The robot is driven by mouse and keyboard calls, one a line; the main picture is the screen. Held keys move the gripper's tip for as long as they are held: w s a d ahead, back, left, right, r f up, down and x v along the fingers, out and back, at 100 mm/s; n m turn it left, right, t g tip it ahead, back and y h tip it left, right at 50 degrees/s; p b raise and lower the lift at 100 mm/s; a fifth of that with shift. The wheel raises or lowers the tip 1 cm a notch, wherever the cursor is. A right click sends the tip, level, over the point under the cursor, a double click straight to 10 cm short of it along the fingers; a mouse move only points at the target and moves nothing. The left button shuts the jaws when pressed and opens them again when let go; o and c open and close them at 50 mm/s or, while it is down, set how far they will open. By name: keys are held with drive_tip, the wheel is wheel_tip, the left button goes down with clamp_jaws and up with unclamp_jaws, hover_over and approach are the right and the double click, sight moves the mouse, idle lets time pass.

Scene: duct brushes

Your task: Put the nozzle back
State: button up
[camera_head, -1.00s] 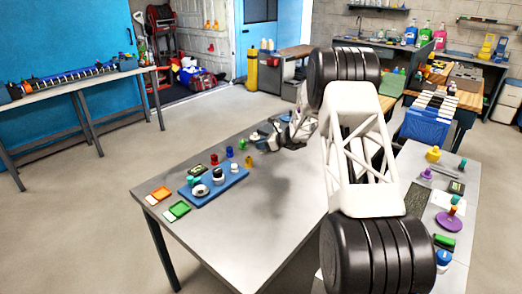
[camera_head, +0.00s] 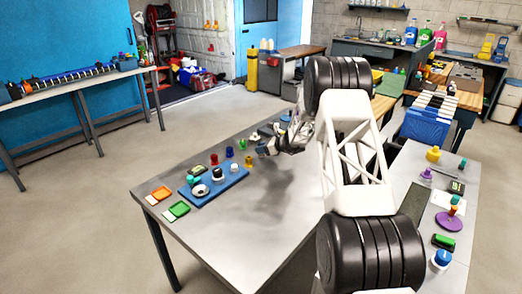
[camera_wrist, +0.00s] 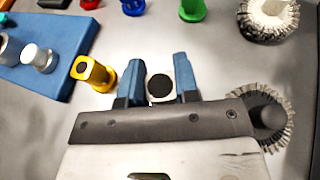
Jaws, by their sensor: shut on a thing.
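My gripper (camera_wrist: 158,82) has two blue fingers, shut on a small white piece with a dark round end (camera_wrist: 159,88), which I take to be the nozzle. In the head view my gripper (camera_head: 266,149) is over the far part of the grey table; the held piece is too small to make out there. A yellow nozzle-like piece (camera_wrist: 92,72) stands just left of the fingers. A green one (camera_wrist: 192,9) and a blue one (camera_wrist: 133,6) stand beyond them. A blue tray (camera_wrist: 62,70) with round pieces is at the left.
A grey bristled brush (camera_wrist: 270,120) lies right of my gripper, partly hidden by it. A pale ring brush (camera_wrist: 268,17) is at the upper right. The table's near middle is clear.

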drive_tip(key=shift+f, duration=0.35)
drive_tip(key=o, duration=1)
drive_tip(key=shift+r, duration=0.1)
drive_tip(key=shift+d+r, duration=0.1)
drive_tip(key=v, duration=1.1)
drive_tip(key=shift+s+d+r, duration=0.1)
drive_tip(key=shift+s+d, duration=0.05)
drive_tip(key=shift+d, duration=0.2)
